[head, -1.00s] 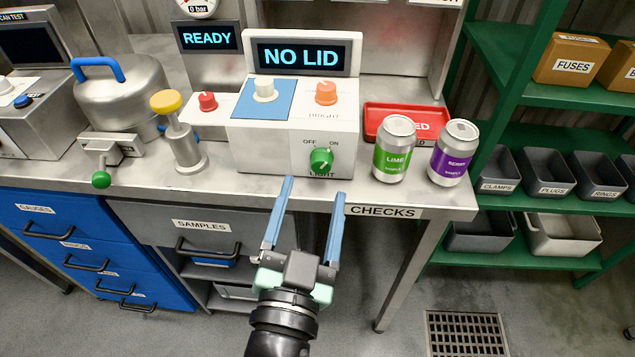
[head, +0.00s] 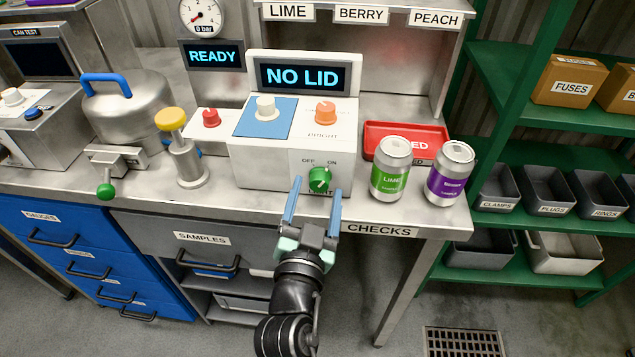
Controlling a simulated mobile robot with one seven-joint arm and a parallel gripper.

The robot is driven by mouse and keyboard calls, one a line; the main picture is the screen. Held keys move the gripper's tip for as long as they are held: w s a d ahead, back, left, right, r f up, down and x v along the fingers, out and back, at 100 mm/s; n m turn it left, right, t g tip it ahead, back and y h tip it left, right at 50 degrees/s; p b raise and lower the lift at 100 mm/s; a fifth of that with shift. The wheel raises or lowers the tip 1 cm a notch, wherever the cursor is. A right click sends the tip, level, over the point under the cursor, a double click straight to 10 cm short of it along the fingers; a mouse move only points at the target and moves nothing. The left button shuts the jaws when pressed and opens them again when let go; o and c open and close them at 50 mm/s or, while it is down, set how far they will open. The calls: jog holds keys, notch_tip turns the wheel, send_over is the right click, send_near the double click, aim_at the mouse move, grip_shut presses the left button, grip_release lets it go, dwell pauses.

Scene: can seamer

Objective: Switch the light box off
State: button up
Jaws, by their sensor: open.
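The light box (head: 262,168) is a white box on the steel bench, with a screen (head: 305,77) reading "NO LID" on top. Its green LIGHT knob (head: 320,179) is low on the front face, below the marks OFF at left and ON at right. The knob's pale line tilts toward the upper right, on the ON side. My gripper (head: 317,187) is open, its two blue fingers reaching up toward the knob from below, one on each side of its lower part. I cannot tell whether they touch it.
A green LIME can (head: 391,168) and a purple can (head: 450,173) stand to the right, before a red tray (head: 404,134). A yellow-topped plunger (head: 182,148) stands left of the box. An orange knob (head: 325,112) and a white knob (head: 266,107) are on the box top.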

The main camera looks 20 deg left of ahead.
jog(key=shift+w+a, duration=0.2)
jog(key=shift+w, duration=0.5)
jog(key=shift+c, duration=0.2)
grip_shut()
